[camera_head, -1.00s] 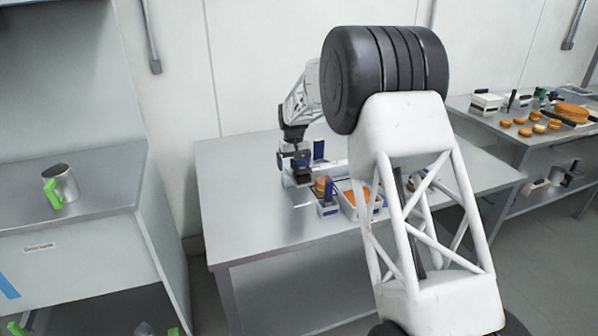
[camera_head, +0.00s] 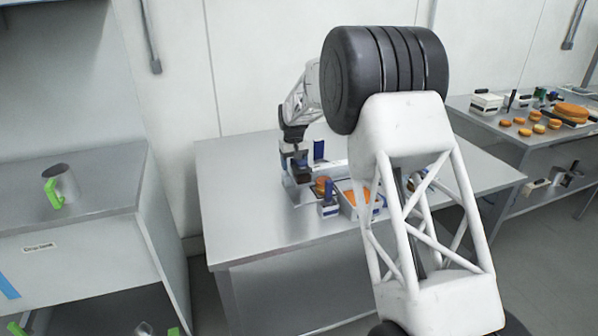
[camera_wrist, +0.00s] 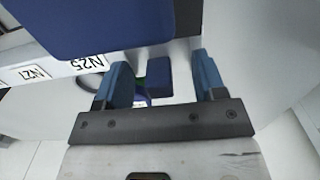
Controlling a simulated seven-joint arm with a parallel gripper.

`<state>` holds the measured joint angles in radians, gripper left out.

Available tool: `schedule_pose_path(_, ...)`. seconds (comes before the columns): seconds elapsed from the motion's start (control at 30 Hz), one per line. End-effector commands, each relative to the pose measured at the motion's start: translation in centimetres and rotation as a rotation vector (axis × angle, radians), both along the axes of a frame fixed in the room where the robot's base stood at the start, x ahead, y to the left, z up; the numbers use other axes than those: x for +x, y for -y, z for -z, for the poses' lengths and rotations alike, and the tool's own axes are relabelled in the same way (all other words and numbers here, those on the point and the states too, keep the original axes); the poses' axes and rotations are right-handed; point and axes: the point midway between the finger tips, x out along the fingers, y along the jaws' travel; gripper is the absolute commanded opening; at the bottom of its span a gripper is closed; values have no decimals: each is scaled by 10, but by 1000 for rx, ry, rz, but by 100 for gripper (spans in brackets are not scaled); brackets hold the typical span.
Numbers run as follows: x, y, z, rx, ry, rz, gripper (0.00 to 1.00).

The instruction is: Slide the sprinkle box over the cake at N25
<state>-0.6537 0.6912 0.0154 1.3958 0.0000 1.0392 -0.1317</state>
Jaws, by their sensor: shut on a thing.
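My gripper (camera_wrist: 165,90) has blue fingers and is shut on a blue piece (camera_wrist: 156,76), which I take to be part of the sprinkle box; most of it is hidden. In the head view my gripper (camera_head: 297,178) is low over the far left of the middle table, just left of a round orange-brown cake (camera_head: 322,184). The cake at N25 cannot be made out there.
A large blue panel (camera_wrist: 105,22) fills the top of the wrist view. A blue-and-white holder (camera_head: 328,207) and a white tray (camera_head: 350,211) with orange contents stand close by. The front of the table (camera_head: 260,240) is clear. A mug (camera_head: 66,184) stands on the left counter.

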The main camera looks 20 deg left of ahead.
Motion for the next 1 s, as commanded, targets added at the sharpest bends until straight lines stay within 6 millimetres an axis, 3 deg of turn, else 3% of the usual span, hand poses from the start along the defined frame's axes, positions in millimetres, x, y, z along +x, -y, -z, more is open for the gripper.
schedule_pose_path(1.0, 29, 29, 0, 0, 0, 0, 51)
